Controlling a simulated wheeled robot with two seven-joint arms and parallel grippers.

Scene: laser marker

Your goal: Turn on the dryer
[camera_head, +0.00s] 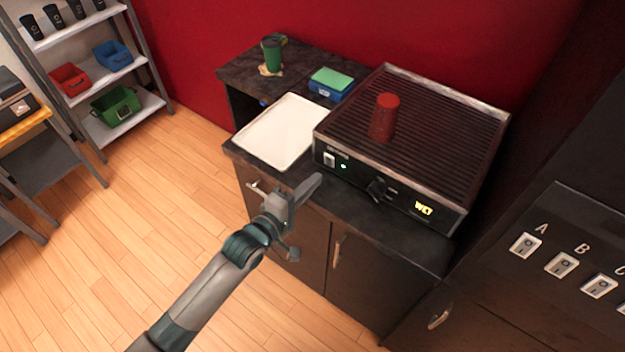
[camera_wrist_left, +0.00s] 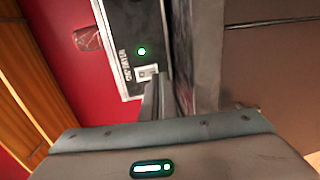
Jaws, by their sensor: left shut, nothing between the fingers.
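The dryer (camera_head: 455,110) is a dark box with a ribbed top on the counter; a red cup (camera_head: 384,118) stands upside down on it. Its front panel has a white switch (camera_head: 329,160), a lit green light (camera_head: 343,166), a black knob (camera_head: 377,190) and a yellow display (camera_head: 424,209) that seems to read "WET". My left gripper (camera_head: 314,181) is shut and empty, in front of the panel and just below the switch. In the left wrist view, the fingers (camera_wrist_left: 152,104) point at the switch (camera_wrist_left: 147,73), with the green light (camera_wrist_left: 141,51) beyond. Contact cannot be told.
A white tray (camera_head: 262,147) lies left of the dryer on the dark counter (camera_head: 400,240). A green cup (camera_head: 272,55) and a blue box with a green top (camera_head: 332,83) stand behind. Switches marked A, B and C (camera_head: 562,265) are at right. Shelves (camera_head: 135,106) with bins stand far left.

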